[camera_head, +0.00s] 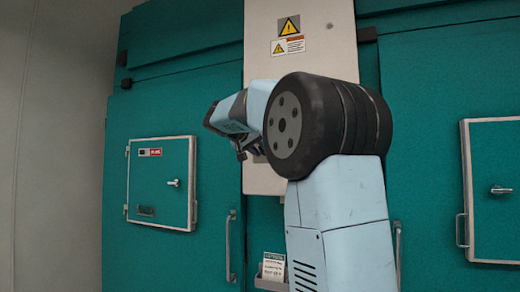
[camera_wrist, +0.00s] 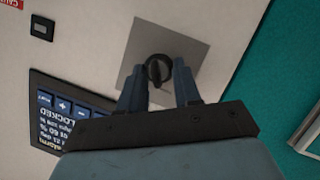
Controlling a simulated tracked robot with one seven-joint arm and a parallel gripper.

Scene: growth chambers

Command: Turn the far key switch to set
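A black key switch (camera_wrist: 159,70) sits on a square grey metal plate (camera_wrist: 192,50) on a pale panel in the wrist view. My gripper (camera_wrist: 158,82) has its two blue-grey fingers apart, one on each side of the switch's knob. I cannot tell whether the fingers touch it. The knob's grip runs nearly along the line of the fingers. In the head view my arm's wrist end (camera_head: 240,125) is in front of the pale panel (camera_head: 300,50), and the switch is hidden there. No other key switch shows, and no position marks are readable.
A display with buttons (camera_wrist: 62,108) reads LOCKED, upside down, left of the gripper in the wrist view. A small black fitting (camera_wrist: 42,28) is above it. Teal chamber doors flank the panel, with a small hatch (camera_head: 160,190) at left and another (camera_head: 492,165) at right.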

